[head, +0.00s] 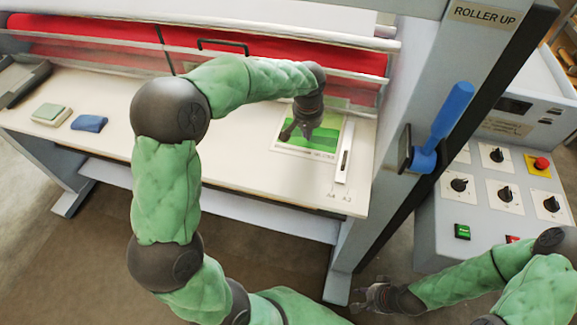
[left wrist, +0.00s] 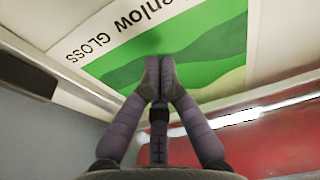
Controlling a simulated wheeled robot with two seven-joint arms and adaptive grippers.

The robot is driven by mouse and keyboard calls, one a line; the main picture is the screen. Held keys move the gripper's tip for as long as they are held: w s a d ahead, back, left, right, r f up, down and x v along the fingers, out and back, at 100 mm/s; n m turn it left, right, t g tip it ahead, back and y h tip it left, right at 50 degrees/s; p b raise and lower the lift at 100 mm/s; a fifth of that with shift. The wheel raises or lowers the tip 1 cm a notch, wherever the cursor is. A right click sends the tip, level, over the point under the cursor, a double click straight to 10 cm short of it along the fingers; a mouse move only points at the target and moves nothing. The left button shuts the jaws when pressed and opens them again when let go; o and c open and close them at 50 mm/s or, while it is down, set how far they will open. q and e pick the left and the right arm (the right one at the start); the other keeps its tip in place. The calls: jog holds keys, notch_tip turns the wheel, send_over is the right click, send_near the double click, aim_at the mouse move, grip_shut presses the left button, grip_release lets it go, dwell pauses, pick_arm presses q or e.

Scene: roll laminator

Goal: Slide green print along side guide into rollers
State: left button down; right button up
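The green print (head: 312,141), a white-bordered sheet with green bands, lies flat on the white feed table, close to the side guide (head: 344,152), a pale strip at its right. In the left wrist view the print (left wrist: 205,50) shows the text "GLOSS" upside down. My left gripper (head: 288,133) is over the print; in the left wrist view its fingertips (left wrist: 158,65) are together against or just above the sheet, with nothing seen between them. The rollers lie behind the print, partly hidden by my left arm. My right gripper (head: 365,300) is low, away from the table; its finger gap is unclear.
The feed table (head: 235,125) is mostly bare left of the print. A green-topped pad (head: 51,114) and a blue block (head: 89,123) lie at its left. A frame post with a blue lever (head: 452,112) and a control box with several knobs (head: 497,154) stand at right.

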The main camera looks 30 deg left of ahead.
pick_arm(q)
jog(key=shift+f+b, duration=0.65)
jog(key=shift+f, duration=0.35)
jog(key=shift+s+f, duration=0.1)
jog(key=shift+f, duration=0.1)
dwell(1.2)
jog(key=shift+w+p, duration=0.3)
jog(key=shift+w, duration=0.2)
jog(key=shift+w+a+p, duration=0.2)
jog(key=shift+w+p, duration=0.1)
jog(key=shift+w, duration=0.45)
jog(key=shift+w+a+p, duration=0.15)
jog(key=shift+w+p, duration=0.1)
jog(key=shift+w, duration=0.45)
jog(key=shift+r, duration=0.1)
jog(key=shift+w+a+p, duration=0.15)
jog(key=shift+w+p, duration=0.35)
jog(key=shift+w, duration=0.45)
jog(key=shift+w+a+p, duration=0.15)
jog(key=shift+w+p, duration=0.3)
jog(key=shift+w, duration=0.5)
